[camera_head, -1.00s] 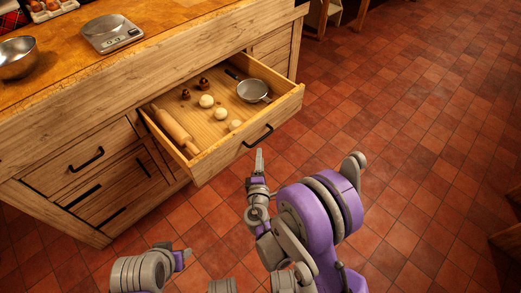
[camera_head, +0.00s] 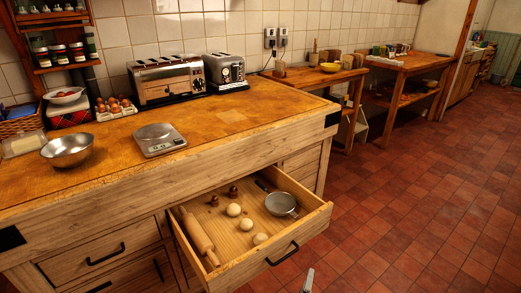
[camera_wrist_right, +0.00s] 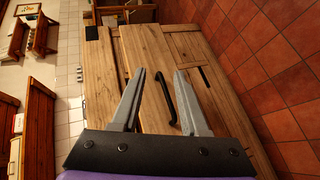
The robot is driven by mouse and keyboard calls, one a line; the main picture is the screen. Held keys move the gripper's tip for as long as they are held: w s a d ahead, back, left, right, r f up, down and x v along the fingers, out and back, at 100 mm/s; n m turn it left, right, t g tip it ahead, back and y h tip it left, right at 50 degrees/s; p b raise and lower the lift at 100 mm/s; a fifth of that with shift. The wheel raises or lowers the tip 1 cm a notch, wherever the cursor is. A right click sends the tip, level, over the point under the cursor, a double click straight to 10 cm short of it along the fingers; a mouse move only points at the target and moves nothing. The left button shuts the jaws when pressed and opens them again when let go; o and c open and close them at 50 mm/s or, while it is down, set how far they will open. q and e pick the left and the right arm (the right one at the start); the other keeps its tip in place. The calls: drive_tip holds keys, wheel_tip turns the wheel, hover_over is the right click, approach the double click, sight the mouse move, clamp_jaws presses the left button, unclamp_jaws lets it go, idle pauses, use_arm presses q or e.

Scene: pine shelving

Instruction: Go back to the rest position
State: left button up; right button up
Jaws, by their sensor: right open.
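My right gripper (camera_head: 308,281) shows only as a fingertip at the bottom edge of the head view, in front of the open drawer (camera_head: 238,269). In the right wrist view its two fingers (camera_wrist_right: 158,100) are apart with nothing between them. The drawer's dark handle (camera_wrist_right: 172,98) shows beyond the fingers, and I see no contact with it. My left gripper is not in view.
The open drawer juts into the room and holds a rolling pin (camera_head: 197,236), a sieve (camera_head: 281,204) and several dough balls. A scale (camera_head: 160,140) and a metal bowl (camera_head: 67,150) stand on the worktop. The tiled floor (camera_head: 400,220) at right is clear.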

drive_tip(key=s+d+r+m+g, duration=0.3)
drive_tip(key=s+d+m+g, duration=0.3)
drive_tip(key=s, duration=0.4)
drive_tip(key=s+a+m+g+y, duration=0.3)
drive_tip(key=s+m+y, duration=0.3)
drive_tip(key=s, duration=1.1)
use_arm(q)
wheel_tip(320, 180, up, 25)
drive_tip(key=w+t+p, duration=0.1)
drive_tip(key=p, duration=2.1)
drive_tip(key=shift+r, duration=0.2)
use_arm(e)
wheel_tip(320, 180, up, 25)
drive_tip(key=w+t+h, duration=0.1)
drive_tip(key=w, duration=0.1)
drive_tip(key=shift+d+r+m, duration=0.15)
drive_tip(key=shift+d+m, duration=0.1)
drive_tip(key=shift+m, duration=0.15)
drive_tip(key=shift+s, duration=0.15)
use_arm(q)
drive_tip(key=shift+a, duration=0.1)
use_arm(e)
drive_tip(key=shift+a, duration=0.15)
